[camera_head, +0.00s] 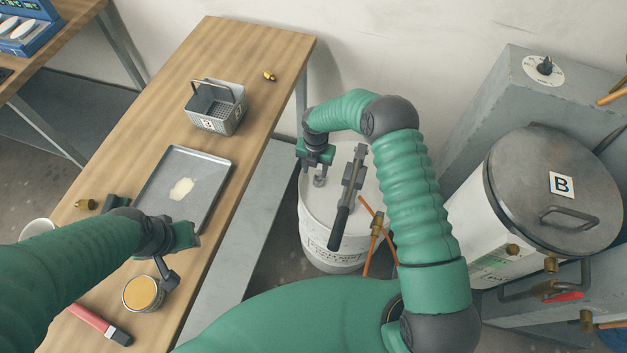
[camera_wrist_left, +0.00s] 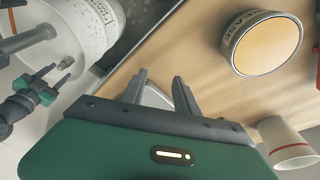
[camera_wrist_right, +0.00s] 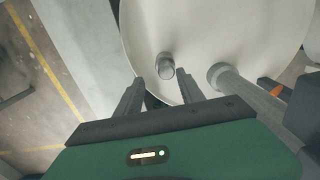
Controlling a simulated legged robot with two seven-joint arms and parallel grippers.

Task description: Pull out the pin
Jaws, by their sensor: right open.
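A short grey peg, which looks like the pin (camera_head: 320,181), stands up from the lid of a white drum (camera_head: 318,222). It also shows in the right wrist view (camera_wrist_right: 166,66), just beyond the fingertips and roughly between them. My right gripper (camera_head: 317,162) is over the drum's left side, close to the peg. It is open, its fingers apart with nothing between them (camera_wrist_right: 158,88). My left gripper (camera_wrist_left: 160,80) is above the table near an orange-topped tin (camera_head: 143,293); its fingers are apart. A pale wedge shows between them, and I cannot tell what it is.
A pump-like lever (camera_head: 350,190) with a black grip stands on the drum. A lidded vessel marked B (camera_head: 520,185) and copper pipes are at the right.

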